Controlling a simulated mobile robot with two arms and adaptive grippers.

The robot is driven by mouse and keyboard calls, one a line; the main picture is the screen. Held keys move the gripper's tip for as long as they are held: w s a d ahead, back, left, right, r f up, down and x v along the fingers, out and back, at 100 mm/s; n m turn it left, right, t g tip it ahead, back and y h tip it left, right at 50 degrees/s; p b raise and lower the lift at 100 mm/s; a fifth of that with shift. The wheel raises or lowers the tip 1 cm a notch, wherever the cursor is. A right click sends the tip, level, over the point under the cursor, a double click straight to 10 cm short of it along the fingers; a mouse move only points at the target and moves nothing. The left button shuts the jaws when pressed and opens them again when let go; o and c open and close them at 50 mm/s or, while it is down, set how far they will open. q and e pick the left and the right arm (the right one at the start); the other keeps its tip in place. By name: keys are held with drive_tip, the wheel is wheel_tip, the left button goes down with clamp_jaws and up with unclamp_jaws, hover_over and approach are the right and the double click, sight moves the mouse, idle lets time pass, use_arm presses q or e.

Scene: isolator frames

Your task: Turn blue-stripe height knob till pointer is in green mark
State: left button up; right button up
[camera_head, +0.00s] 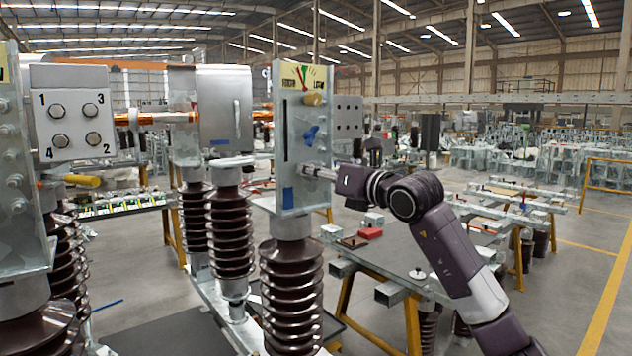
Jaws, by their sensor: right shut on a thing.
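A tall grey panel (301,150) stands on a brown ribbed insulator. At its top is a yellow gauge (291,79) with dark lettering, a green mark and a thin red pointer near its middle; they are too small to tell whether the pointer lies in the green. A blue patch (288,198) is low on the panel. My left gripper is not in view.
A blue winged knob (310,135) and a yellow knob (313,100) stick out of the panel above my gripper. A numbered plate (74,120) stands at the left. A bench (400,262) with a red block (370,233) lies behind my right arm.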

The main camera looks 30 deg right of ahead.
drive_tip(key=shift+m+b, duration=1.8)
drive_tip(key=shift+m, duration=4.8)
drive_tip(key=o, duration=1.1)
drive_tip(key=shift+o, duration=0.3)
